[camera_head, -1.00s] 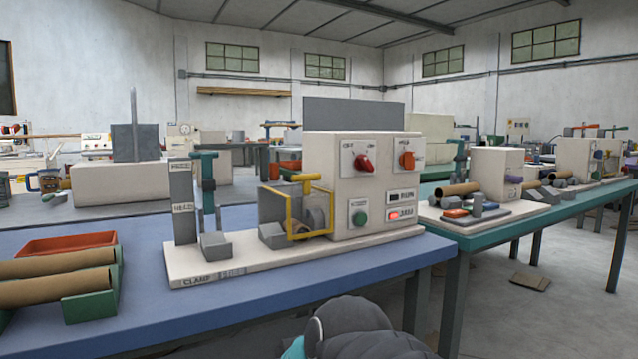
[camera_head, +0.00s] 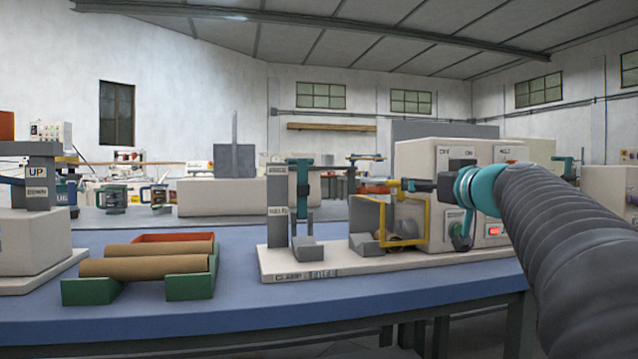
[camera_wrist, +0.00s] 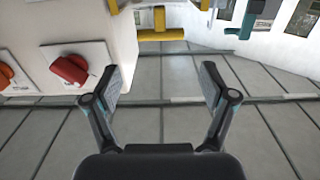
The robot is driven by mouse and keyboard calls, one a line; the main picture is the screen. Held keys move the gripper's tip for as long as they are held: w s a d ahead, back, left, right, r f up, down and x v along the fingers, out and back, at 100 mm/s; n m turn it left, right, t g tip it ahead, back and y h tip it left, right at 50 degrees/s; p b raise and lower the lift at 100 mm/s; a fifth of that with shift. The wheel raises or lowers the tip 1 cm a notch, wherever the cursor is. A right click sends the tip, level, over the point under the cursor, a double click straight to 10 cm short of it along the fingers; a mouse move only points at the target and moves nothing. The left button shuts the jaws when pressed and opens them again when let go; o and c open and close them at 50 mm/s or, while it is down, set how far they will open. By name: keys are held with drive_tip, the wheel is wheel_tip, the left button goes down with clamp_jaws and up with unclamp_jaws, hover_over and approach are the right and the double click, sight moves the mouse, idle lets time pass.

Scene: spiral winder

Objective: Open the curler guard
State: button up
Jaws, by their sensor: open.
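The curler guard (camera_head: 428,224) is a yellow frame standing around the grey curler parts on the white machine's base. In the wrist view a yellow bar of the guard (camera_wrist: 160,47) lies ahead of the fingers, near the top. My gripper (camera_head: 408,185) reaches in from the right, close to the guard's upper edge, and its arm hides part of the control panel. In the wrist view my gripper (camera_wrist: 160,72) is open, with nothing between its fingers. The bar looks apart from the fingertips.
The machine's control box (camera_head: 425,156) stands beside the guard; its red knob (camera_wrist: 70,69) is left of my fingers. A grey and teal clamp post (camera_head: 302,195) stands left of the guard. Brown tubes (camera_head: 145,266) lie in green holders farther left on the blue table.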

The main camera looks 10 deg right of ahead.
drive_tip(key=p, duration=0.2)
hover_over(388, 208)
drive_tip(key=w+d, duration=0.2)
drive_tip(key=d, duration=0.2)
drive_tip(key=shift+w, duration=0.1)
drive_tip(key=c, duration=1.4)
drive_tip(key=shift+r, duration=0.1)
